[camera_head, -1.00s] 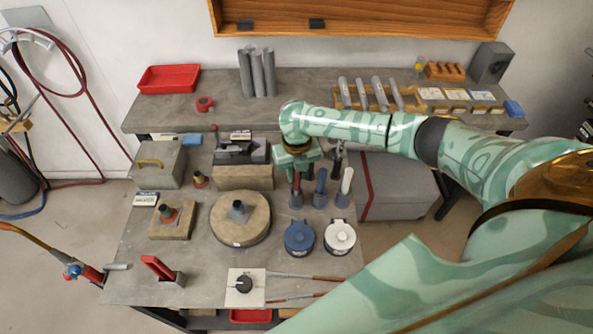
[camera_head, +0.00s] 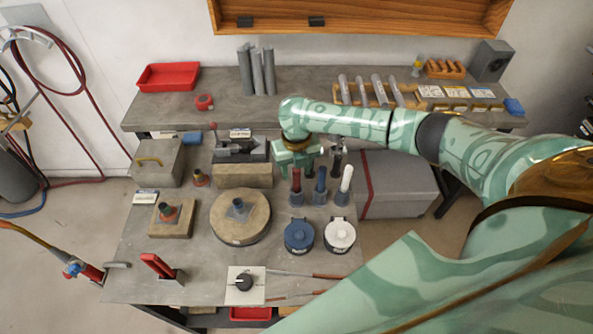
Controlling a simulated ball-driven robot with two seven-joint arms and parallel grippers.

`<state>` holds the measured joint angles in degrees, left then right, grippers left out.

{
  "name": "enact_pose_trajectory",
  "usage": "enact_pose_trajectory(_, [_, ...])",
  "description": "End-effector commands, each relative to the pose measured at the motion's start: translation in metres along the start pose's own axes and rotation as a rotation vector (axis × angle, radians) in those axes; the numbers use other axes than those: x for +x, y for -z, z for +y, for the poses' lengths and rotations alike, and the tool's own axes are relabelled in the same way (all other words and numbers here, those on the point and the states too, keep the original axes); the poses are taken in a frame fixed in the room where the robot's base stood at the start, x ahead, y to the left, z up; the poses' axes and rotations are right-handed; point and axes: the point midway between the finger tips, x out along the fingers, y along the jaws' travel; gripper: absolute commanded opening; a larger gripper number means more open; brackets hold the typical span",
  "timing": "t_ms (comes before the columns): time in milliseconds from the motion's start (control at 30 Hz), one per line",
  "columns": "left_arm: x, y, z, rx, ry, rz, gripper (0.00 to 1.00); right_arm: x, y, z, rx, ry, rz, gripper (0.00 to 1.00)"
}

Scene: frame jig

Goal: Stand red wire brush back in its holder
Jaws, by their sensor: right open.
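The red wire brush (camera_head: 296,180) stands upright, its lower end in a small grey holder (camera_head: 297,199) on the bench. A blue-handled brush (camera_head: 320,180) and a white-handled brush (camera_head: 346,178) stand in similar holders to its right. My right gripper (camera_head: 298,165) is open, just behind and above the top of the red brush. Its fingertips are partly hidden, and I cannot tell whether they touch the handle. My left gripper is not in view.
A blue-lidded pot (camera_head: 299,236) and a white-lidded pot (camera_head: 340,235) stand in front of the holders. A round block (camera_head: 240,218) is to the left. A grey case (camera_head: 398,185) with a red strap is to the right. A red-handled tool (camera_head: 157,266) stands at front left.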

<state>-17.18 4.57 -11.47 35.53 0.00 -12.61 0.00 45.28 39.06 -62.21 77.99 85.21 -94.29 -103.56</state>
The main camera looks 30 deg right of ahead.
Motion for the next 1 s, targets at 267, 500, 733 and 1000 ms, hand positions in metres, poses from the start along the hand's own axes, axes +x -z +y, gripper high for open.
enact_pose_trajectory(267, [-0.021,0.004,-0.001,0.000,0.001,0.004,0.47,-0.079,-0.002,0.000,-0.001,-0.001,-0.006,0.46])
enact_pose_trajectory(500, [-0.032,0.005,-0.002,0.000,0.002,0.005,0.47,-0.129,-0.001,-0.001,-0.001,0.000,-0.002,0.46])
enact_pose_trajectory(733, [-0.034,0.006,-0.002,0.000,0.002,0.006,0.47,-0.145,0.000,-0.001,0.000,0.001,0.000,0.46])
enact_pose_trajectory(1000, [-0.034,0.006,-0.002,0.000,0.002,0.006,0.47,-0.145,0.000,-0.001,0.000,0.000,0.001,0.46])
